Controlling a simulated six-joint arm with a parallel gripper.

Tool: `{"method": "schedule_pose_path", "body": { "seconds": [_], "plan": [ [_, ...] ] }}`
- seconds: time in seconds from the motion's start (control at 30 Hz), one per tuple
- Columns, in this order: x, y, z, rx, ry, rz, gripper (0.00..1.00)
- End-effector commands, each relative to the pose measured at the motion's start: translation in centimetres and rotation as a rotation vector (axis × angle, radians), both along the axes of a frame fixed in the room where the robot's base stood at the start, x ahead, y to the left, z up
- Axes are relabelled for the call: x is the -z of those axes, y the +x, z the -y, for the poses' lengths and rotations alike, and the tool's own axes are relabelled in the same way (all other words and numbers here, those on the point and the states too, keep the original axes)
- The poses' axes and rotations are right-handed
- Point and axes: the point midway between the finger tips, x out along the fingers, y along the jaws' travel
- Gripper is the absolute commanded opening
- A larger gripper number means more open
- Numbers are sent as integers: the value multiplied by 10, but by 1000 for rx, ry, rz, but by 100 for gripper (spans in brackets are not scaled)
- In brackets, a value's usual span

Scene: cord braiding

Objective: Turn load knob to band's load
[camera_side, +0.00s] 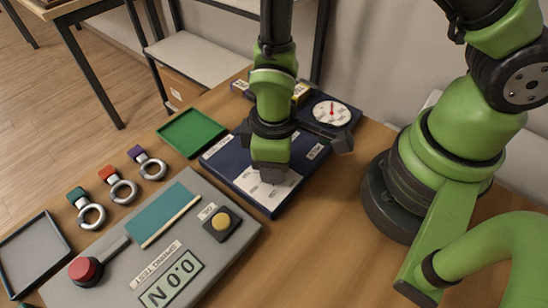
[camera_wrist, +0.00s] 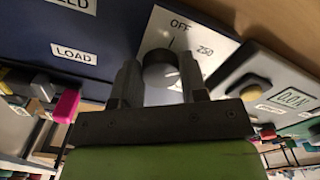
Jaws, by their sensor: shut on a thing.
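The load knob (camera_wrist: 158,70) is a dark grey round knob on a white plate (camera_wrist: 205,45) marked "OFF" and "250", with a "LOAD" label (camera_wrist: 74,54) on the blue housing to the left. My gripper (camera_wrist: 160,64) is shut on the knob, one finger on each side. In the side view my gripper (camera_side: 270,175) points down onto the white plate of the blue machine (camera_side: 223,163) and hides the knob. The knob's pointer and exact setting cannot be read. No band can be made out clearly.
A white dial (camera_side: 332,113) with a red needle sits at the machine's back right. In front are a grey spring tester (camera_side: 215,262) reading 0.0 N, with a yellow button (camera_side: 221,221) and red knob (camera_side: 85,270). A green tray (camera_side: 193,132), several tagged rings (camera_side: 122,190) and a grey tray (camera_side: 35,255) lie left.

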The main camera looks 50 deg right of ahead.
Motion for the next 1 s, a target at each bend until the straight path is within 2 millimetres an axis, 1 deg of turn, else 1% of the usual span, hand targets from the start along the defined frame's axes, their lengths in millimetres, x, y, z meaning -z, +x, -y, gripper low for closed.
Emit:
{"method": "schedule_pose_path", "body": {
  "seconds": [1.0],
  "plan": [
    [-1, 1, -4, 965, 3, 4, 16]
  ]
}}
